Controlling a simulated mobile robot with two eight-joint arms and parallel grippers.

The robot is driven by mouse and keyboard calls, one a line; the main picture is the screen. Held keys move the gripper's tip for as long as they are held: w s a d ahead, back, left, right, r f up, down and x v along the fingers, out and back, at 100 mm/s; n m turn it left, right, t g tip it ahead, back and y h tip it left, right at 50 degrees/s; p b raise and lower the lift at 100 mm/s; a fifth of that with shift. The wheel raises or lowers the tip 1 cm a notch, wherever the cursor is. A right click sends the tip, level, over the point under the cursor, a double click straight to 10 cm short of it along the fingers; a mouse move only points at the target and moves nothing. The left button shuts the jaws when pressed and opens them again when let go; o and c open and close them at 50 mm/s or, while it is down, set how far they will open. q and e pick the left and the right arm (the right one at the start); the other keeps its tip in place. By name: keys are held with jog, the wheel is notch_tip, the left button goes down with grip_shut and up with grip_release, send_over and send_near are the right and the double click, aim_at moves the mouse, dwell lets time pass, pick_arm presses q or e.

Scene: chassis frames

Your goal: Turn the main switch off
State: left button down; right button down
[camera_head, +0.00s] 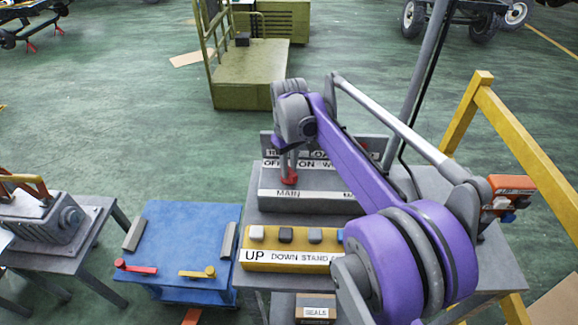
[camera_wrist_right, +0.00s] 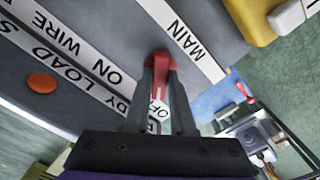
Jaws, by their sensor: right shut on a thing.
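The main switch is a red handle (camera_head: 289,177) on a grey console (camera_head: 318,181), above the word MAIN. Labels reading OFF and ON stand behind it. It also shows in the right wrist view (camera_wrist_right: 160,62). My right gripper (camera_head: 288,168) reaches down from above with its fingers shut on the red handle, one on each side. In the wrist view the OFF label is partly hidden between the fingers, and the ON label lies to the left. Which mark the handle points at I cannot tell. My left gripper is not in view.
A yellow box (camera_head: 290,262) with several buttons, labelled UP, DOWN and STAND, sits in front of the console. A blue table (camera_head: 185,235) with red and yellow handles stands left. A yellow frame (camera_head: 520,145) stands right. My purple arm covers the console's right side.

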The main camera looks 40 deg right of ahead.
jog(key=shift+n, duration=0.7)
jog(key=c, duration=0.8)
grip_release()
jog(key=shift+o, duration=0.2)
notch_tip(320, 180, up, 11)
jog(key=shift+p, duration=0.4)
jog(key=shift+f, duration=0.1)
